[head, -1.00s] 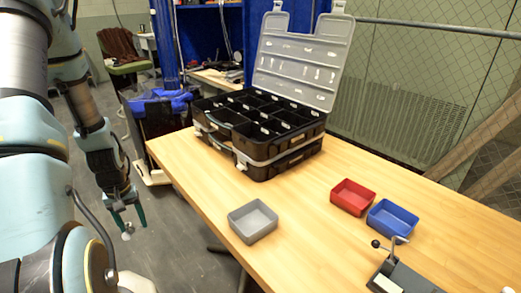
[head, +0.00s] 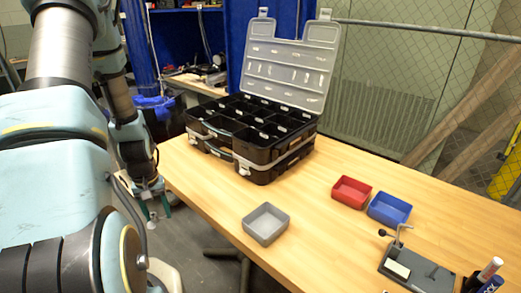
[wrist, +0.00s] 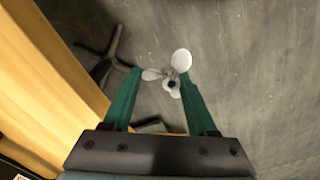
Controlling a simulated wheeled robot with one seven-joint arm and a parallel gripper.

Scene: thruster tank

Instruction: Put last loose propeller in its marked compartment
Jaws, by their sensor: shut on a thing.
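My gripper (head: 153,208) hangs beyond the table's left edge in the head view, over the floor. It is shut on a small pale propeller (wrist: 181,61), which sits between the green fingertips in the wrist view. In the head view the propeller (head: 152,223) is a tiny light shape below the fingers. The black compartment case (head: 262,165) stands at the table's far left end, its grey lid (head: 290,65) raised. It has several dark compartments with small white labels, too small to read. The case is apart from my gripper, to its right.
The wooden table (head: 330,190) has a grey bin (head: 266,224) near its left edge, a red bin (head: 352,191) and a blue bin (head: 389,209). A small dark fixture (head: 420,270) and markers (head: 489,270) are at the lower right. The table edge (wrist: 60,75) lies left in the wrist view.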

